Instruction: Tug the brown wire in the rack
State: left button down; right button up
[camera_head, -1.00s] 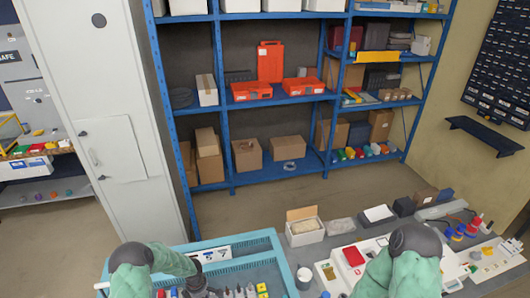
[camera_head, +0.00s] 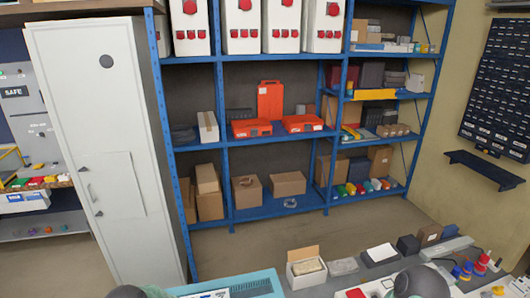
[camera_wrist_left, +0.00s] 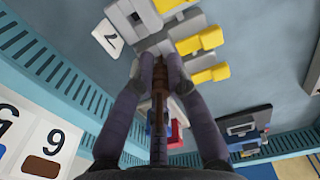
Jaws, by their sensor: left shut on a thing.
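In the left wrist view my left gripper (camera_wrist_left: 160,62) has its two dark fingers drawn together over the teal-walled rack (camera_wrist_left: 55,75). It is shut on a narrow brown piece, the brown wire (camera_wrist_left: 160,82), which runs between the fingers towards the wrist. Grey connectors (camera_wrist_left: 150,15) and yellow connectors (camera_wrist_left: 200,40) sit just beyond the fingertips. The far end of the wire is hidden by the fingers. In the head view only the rack's top edge (camera_head: 240,280) shows, and neither gripper is seen there.
A number card with a brown patch (camera_wrist_left: 40,166) and a card marked 7 (camera_wrist_left: 108,38) lie at the rack. A dark device (camera_wrist_left: 242,127) is at the right. In the head view an open carton (camera_head: 305,268) stands on the bench beside the rack.

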pick_arm(q)
jog(key=shift+s, duration=0.1)
dwell(0.8)
jog(key=c, duration=0.8)
grip_release()
jog(key=shift+f, duration=0.1)
jog(key=r, duration=0.1)
jog(key=r+p, duration=0.2)
jog(key=shift+w+r, duration=0.25)
jog(key=shift+r, duration=0.1)
notch_tip(320, 180, up, 4)
jog(key=p, duration=0.3)
jog(key=shift+s, duration=0.15)
jog(key=shift+f, duration=0.1)
